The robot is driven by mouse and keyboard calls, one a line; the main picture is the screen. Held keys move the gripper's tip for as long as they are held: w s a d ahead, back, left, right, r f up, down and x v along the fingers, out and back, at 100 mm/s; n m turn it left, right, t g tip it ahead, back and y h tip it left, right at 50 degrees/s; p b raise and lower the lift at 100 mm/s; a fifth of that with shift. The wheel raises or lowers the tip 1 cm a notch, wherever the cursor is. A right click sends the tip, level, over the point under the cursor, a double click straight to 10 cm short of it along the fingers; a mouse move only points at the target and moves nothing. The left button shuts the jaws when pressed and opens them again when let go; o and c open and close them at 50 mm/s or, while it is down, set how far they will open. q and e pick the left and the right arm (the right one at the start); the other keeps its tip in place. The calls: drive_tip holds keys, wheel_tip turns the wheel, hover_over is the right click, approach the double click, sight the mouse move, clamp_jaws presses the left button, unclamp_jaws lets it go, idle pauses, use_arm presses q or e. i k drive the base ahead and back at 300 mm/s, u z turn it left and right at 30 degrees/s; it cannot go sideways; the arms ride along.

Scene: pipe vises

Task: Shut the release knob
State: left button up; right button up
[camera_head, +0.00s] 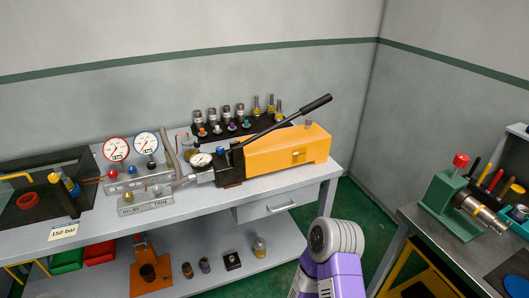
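A yellow hand pump (288,149) with a long black lever (292,121) sits on the grey bench, the lever slanting up to the right. At its left end is a dark block (229,168) with a small blue cap or knob (220,151) on top and a round white gauge (201,159) beside it. Which part is the release knob, and whether it is shut, I cannot tell at this size. A grey manifold marked RELIEF and TRIM (146,206) lies left of the pump. Neither gripper shows; only a purple and grey link of my arm shows at the bottom.
A dark tray (45,200) and a 150 bar card (63,232) are at left. A second bench with a green vise (447,203) is at right, across a floor gap.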

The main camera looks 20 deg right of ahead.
sight(219, 150)
drive_tip(key=z, duration=0.4)
drive_tip(key=k, duration=0.5)
drive_tip(key=z, duration=1.05)
drive_tip(key=i, duration=0.65)
drive_tip(key=u, duration=0.55)
drive_tip(key=i, duration=0.95)
drive_tip(key=u, duration=1.05)
